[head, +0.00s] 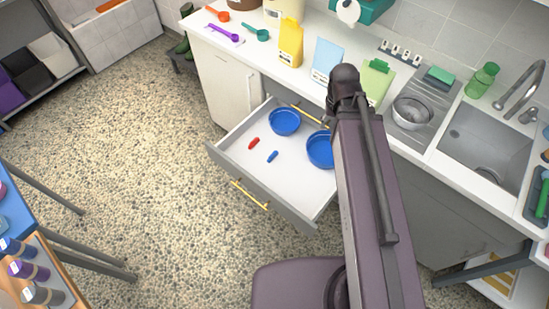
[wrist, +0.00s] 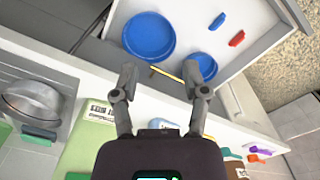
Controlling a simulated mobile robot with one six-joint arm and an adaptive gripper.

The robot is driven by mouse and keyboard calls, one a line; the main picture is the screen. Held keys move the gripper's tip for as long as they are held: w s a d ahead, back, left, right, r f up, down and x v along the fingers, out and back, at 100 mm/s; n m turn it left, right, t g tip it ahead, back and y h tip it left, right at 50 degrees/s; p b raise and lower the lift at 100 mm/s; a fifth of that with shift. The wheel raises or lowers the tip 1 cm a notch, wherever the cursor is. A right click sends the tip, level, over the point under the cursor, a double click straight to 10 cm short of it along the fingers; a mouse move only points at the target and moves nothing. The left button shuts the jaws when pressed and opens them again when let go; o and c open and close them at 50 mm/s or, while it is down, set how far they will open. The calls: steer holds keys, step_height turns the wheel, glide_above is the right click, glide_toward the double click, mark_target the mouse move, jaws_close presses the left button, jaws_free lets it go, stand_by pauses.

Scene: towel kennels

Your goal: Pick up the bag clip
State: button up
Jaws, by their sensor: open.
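Two small clip-like pieces lie on the white floor of an open drawer (head: 228,152): a red one (head: 254,143) and a blue one (head: 272,156). In the wrist view the blue piece (wrist: 217,21) and red piece (wrist: 236,39) lie at upper right, beyond the fingertips. I cannot tell from their shape which is the bag clip. A green bag (head: 375,83) on the counter has a green strip (head: 379,66) at its top. My gripper (wrist: 160,80) is open and empty above the counter and drawer's back edge, apart from both pieces. My arm hides it in the head view.
Two blue bowls (head: 285,121) (head: 320,149) stand in the drawer. The floor left of the drawer is clear.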

steer(key=w+a+f+m+b, duration=0.2)
steer(key=w+a+f+b, duration=0.25)
steer(key=f+b, duration=0.2)
steer(key=w+a+f+m+b, duration=0.1)
steer(key=w+a+f+b, duration=0.2)
steer(key=a+f+b, duration=0.3)
steer(key=m+b, duration=0.4)
steer(key=b, duration=0.7)
glide_above(273, 154)
step_height(273, 154, down, 12)
steer(key=shift+w+a+f, duration=0.1)
steer(key=shift+a, duration=0.25)
step_height(273, 154, down, 9)
steer(key=b, duration=0.8)
steer(key=shift+r+b, duration=0.2)
steer(key=shift+b, duration=0.2)
steer(key=shift+f, duration=0.1)
steer(key=shift+d+f+b, duration=0.15)
steer(key=shift+f+b, duration=1.1)
steer(key=shift+b, duration=0.05)
steer(key=shift+d+f+b, duration=0.1)
steer(key=shift+f+b, duration=1.15)
steer(key=shift+b, duration=0.05)
jaws_close()
